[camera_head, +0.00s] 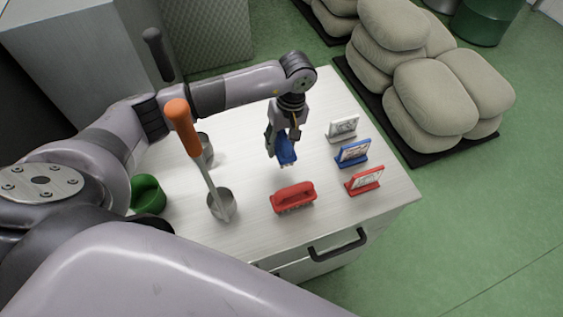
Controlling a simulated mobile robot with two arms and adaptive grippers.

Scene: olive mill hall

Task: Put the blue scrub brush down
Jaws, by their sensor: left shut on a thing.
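My left gripper (285,140) is shut on the blue scrub brush (285,150), with its fingers pointing down over the white worktop (250,232). The gripper hides part of the brush. I cannot tell whether the brush touches the worktop or hangs just above it. A red scrub brush (293,196) lies on the worktop just in front of the blue one, apart from it. My right gripper is not in view.
White, blue (352,153) and red (365,180) card stands line the right side. Stacked sacks (430,95) lie on the floor beyond. Worktop between the ladle and red brush is clear.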

